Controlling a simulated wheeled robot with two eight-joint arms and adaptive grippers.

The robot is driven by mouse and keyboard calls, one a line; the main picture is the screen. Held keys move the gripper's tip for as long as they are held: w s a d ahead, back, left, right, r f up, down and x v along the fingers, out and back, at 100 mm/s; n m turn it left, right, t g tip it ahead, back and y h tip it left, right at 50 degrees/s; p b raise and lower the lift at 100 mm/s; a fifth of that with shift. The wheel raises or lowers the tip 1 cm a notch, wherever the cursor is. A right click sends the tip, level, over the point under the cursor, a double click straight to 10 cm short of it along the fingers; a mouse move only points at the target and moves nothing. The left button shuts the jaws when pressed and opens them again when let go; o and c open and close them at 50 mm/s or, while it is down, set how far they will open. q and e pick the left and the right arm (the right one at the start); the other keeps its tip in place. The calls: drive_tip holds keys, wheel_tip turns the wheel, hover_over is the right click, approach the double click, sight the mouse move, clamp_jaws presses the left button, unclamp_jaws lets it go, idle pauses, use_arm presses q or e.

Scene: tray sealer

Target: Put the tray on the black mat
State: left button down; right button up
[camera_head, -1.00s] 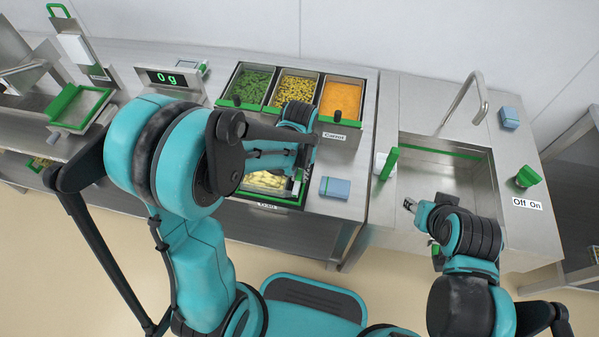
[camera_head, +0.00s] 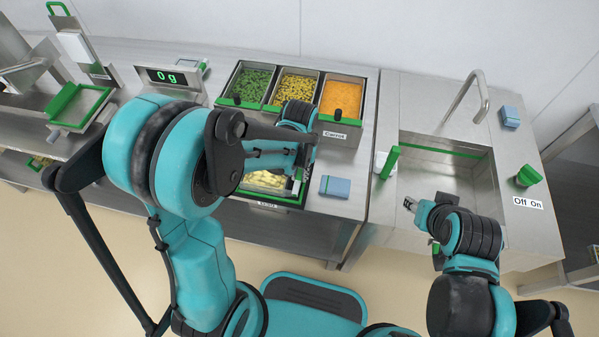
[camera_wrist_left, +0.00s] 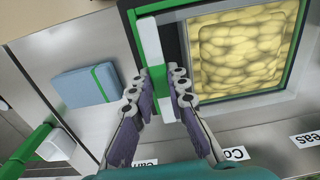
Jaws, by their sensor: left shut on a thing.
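A tray (camera_wrist_left: 195,55) of yellow food sits within a dark, green-bordered surface (camera_wrist_left: 173,40) in the left wrist view; that may be the black mat, but I cannot be sure. In the head view the yellow food (camera_head: 265,180) shows below the bins, partly behind my left arm. My left gripper (camera_wrist_left: 158,85) is shut on a green-and-white bar (camera_wrist_left: 148,45) at the tray's side; the tips hide where bar and tray meet. It also shows in the head view (camera_head: 298,182). My right gripper (camera_head: 410,204) is over the front of the sink; its jaw opening is too small to judge.
Bins of green, yellow and orange food (camera_head: 342,95) stand behind the tray. A blue block (camera_head: 335,187) lies right of my left gripper. A sink (camera_head: 440,165) with tap (camera_head: 470,95) is on the right. A scale display (camera_head: 172,77) is at left.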

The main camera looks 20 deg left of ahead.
idle(0.3)
use_arm(q)
drive_tip(key=c, duration=1.4)
unclamp_jaws()
drive_tip(key=c, duration=0.3)
drive_tip(key=shift+c, duration=0.2)
drive_tip(key=shift+r, duration=0.1)
drive_tip(key=shift+r+p, duration=2.8)
drive_tip(key=shift+r, duration=0.7)
